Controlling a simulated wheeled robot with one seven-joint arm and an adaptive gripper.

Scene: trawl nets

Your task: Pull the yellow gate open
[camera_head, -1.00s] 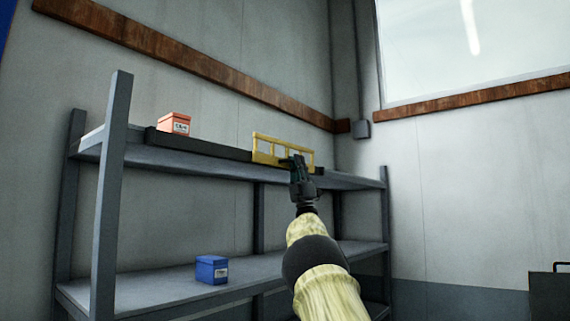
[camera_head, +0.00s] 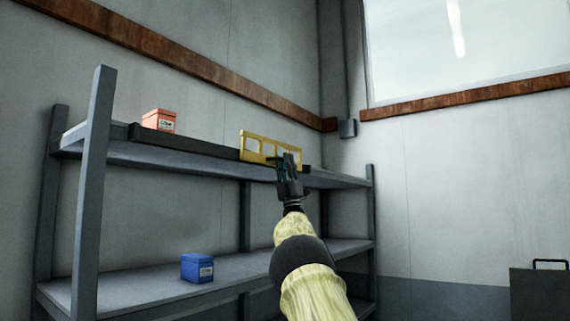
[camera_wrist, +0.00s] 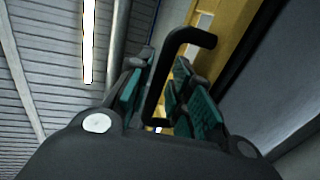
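The yellow gate (camera_head: 252,156) stands upright on the front edge of the upper shelf, towards its right end. Part of it is behind my gripper (camera_head: 289,168). In the wrist view the yellow gate (camera_wrist: 232,28) fills the upper right, and its black bent handle (camera_wrist: 157,82) runs down between my teal-padded fingers. My gripper (camera_wrist: 160,98) looks open, with a finger on each side of the handle and gaps showing beside it.
A dark rail (camera_head: 190,140) runs along the upper shelf's front edge. A red box (camera_head: 158,121) sits on that shelf at the left. A blue box (camera_head: 197,268) sits on the lower shelf (camera_head: 250,262). A dark cabinet (camera_head: 540,295) stands at the lower right.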

